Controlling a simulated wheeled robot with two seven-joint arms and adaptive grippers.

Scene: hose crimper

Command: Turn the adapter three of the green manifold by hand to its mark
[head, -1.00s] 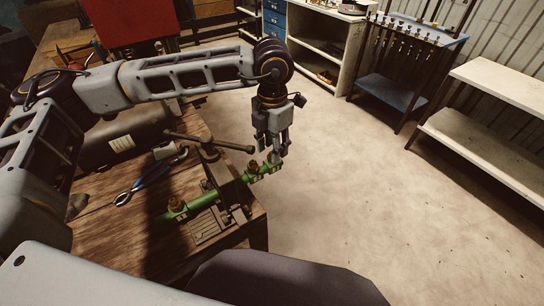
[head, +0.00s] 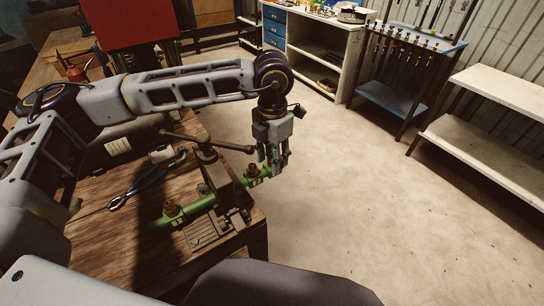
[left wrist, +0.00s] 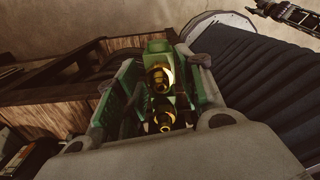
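In the left wrist view a brass adapter (left wrist: 160,78) sits between the spread fingers, with more brass (left wrist: 163,120) nearer the palm. I cannot tell whether the fingers touch it. The mark cannot be made out. A small dark arm part at the wrist view's top right may be my right arm.
Blue-handled pliers (head: 140,188) lie on the bench to the left. The floor right of the bench is clear, with a blue tool rack (head: 390,98) and a white shelf (head: 500,85) beyond.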

